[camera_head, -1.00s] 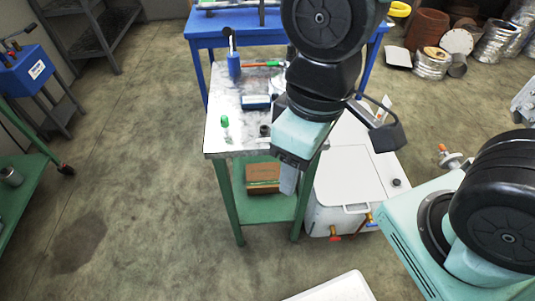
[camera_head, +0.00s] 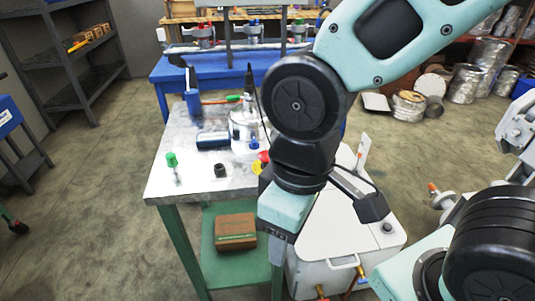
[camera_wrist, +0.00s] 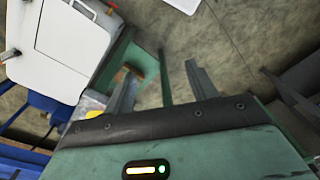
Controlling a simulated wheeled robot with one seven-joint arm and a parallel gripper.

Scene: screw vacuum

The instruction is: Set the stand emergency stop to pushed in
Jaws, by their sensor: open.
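A red and yellow part (camera_head: 262,158), which looks like the stand emergency stop, shows at the right edge of the metal-topped stand (camera_head: 165,186). My arm partly hides it, and I cannot tell whether its button is pushed in. My gripper hangs just right of the stand, below that part in the head view; its fingertips are not clear there. In the wrist view my gripper (camera_wrist: 160,85) is open, with nothing between its two fingers. A small yellow patch (camera_wrist: 92,104) shows beyond the left finger.
On the stand are a green-capped item (camera_head: 172,160), a black cap (camera_head: 220,170), a dark cylinder (camera_head: 213,139) and a silver vessel (camera_head: 243,125). A brown box (camera_head: 235,231) sits on the shelf below. A white chest (camera_head: 325,245) stands close on the right.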

